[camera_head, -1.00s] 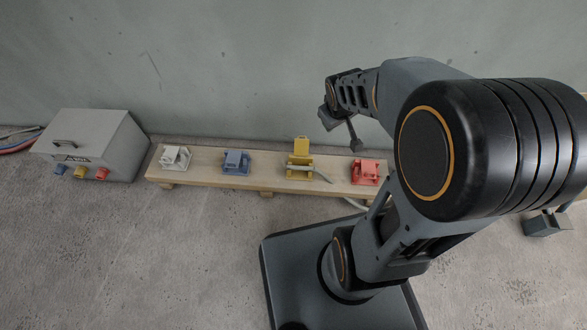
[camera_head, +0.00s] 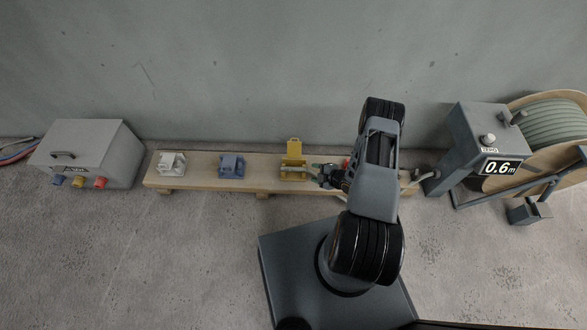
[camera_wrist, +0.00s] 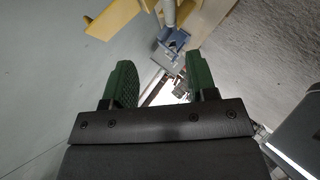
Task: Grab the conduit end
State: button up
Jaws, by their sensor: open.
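The grey conduit (camera_head: 420,179) runs from the metering box to the left and passes behind my arm. A short grey length shows at the open yellow clamp (camera_head: 294,174) on the wooden board. In the wrist view a grey conduit piece (camera_wrist: 169,12) shows at the top, beside the yellow clamp (camera_wrist: 112,16). My gripper (camera_head: 326,176) is just right of the yellow clamp, low over the board. In the wrist view its green fingers (camera_wrist: 160,80) are apart, with nothing between them. The conduit piece lies beyond the fingertips. My arm hides most of the red clamp (camera_head: 346,164).
The wooden board (camera_head: 202,183) also carries a white clamp (camera_head: 172,164) and a blue clamp (camera_head: 232,166). A grey box (camera_head: 88,155) stands at the left. The metering box (camera_head: 482,140), reading 0.6 m, and a conduit reel (camera_head: 548,125) stand at the right.

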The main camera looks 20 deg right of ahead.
jog(key=b, duration=0.3)
send_near(292, 170)
jog(key=x, duration=0.2)
jog(key=shift+w+a+f+y, duration=0.15)
jog(key=shift+w+a+f, duration=0.1)
jog(key=shift+w, duration=0.15)
jog(key=shift+w+a+f+y, duration=0.15)
jog(key=shift+w+a+f, duration=0.1)
jog(key=shift+w, duration=0.15)
jog(key=b+x, duration=0.1)
jog(key=x, duration=0.1)
jog(key=b+x, duration=0.1)
jog(key=x, duration=0.1)
jog(key=shift+s+d+f, duration=0.15)
jog(key=shift+f, duration=0.05)
jog(key=shift+w+a+f+b, duration=0.2)
jog(key=shift+w+a+b, duration=0.2)
jog(key=shift+w, duration=0.1)
grip_shut()
